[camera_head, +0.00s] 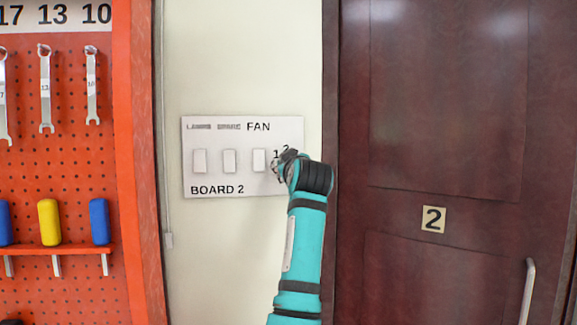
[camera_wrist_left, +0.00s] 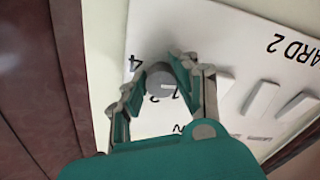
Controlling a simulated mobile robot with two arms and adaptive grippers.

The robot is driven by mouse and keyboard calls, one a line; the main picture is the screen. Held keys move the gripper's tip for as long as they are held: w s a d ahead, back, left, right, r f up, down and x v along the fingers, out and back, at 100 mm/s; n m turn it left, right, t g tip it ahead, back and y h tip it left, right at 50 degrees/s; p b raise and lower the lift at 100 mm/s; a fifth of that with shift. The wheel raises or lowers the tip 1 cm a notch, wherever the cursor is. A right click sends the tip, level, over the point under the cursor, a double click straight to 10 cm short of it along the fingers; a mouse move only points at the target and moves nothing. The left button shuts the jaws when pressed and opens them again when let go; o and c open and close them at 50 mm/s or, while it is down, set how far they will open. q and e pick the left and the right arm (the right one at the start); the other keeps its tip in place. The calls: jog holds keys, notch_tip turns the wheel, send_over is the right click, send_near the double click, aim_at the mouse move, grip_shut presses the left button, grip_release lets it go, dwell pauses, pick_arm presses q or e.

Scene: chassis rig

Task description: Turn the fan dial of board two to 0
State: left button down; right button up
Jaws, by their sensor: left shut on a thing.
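Board 2 (camera_head: 230,180) is a white panel on the cream wall, with three light switches and the printed word FAN. My left gripper (camera_head: 279,168) is at its right end, hiding the dial in the head view. The digits 1 and 2 show just above the gripper. In the left wrist view, the left gripper (camera_wrist_left: 157,70) has its two fingers either side of the round grey fan dial (camera_wrist_left: 158,84) and is shut on it. The digit 4 shows beside the dial. The dial's pointer setting cannot be made out. My right gripper is not in view.
A dark red door (camera_head: 445,110) marked 2 stands right of the board, with a metal handle (camera_head: 527,290). An orange pegboard (camera_head: 70,170) with wrenches and a shelf of coloured blocks is at the left. Bare wall lies around the board.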

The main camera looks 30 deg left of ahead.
pick_arm(q)
jog(key=shift+w+f+n, duration=0.1)
jog(key=shift+f+n, duration=0.25)
jog(key=shift+n, duration=0.05)
jog(key=c, duration=1.4)
grip_release()
jog(key=o, duration=0.4)
jog(key=shift+r, duration=0.25)
jog(key=shift+d, duration=0.1)
jog(key=v, duration=1.2)
jog(key=shift+f, duration=0.1)
